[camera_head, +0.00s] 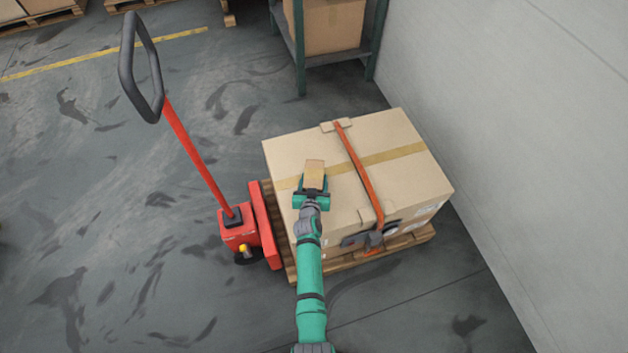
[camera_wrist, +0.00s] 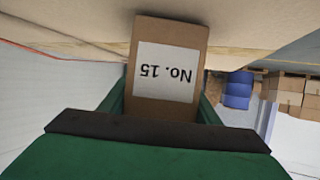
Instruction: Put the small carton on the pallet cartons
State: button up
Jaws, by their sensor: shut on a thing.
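The small carton (camera_head: 314,174) is brown; in the wrist view the small carton (camera_wrist: 167,70) shows a white label reading "No. 15", upside down. My gripper (camera_head: 312,190) is shut on it, with a green finger on either side in the wrist view (camera_wrist: 165,100). In the head view it appears over the left part of the top of the large pallet carton (camera_head: 410,165). I cannot tell whether the small carton touches that top. The large carton has tan tape and an orange strap (camera_head: 358,170), and sits on a wooden pallet (camera_head: 408,241).
A red pallet jack (camera_head: 238,232) stands at the pallet's left, its handle (camera_head: 140,70) rising up and left. A grey wall (camera_head: 540,130) is close on the right. A green-framed rack (camera_head: 300,60) with a carton (camera_head: 333,25) stands behind. The large carton's top is clear right of the strap.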

jog(key=shift+f, duration=0.1)
jog(key=o, duration=1.4)
jog(key=shift+o, duration=0.2)
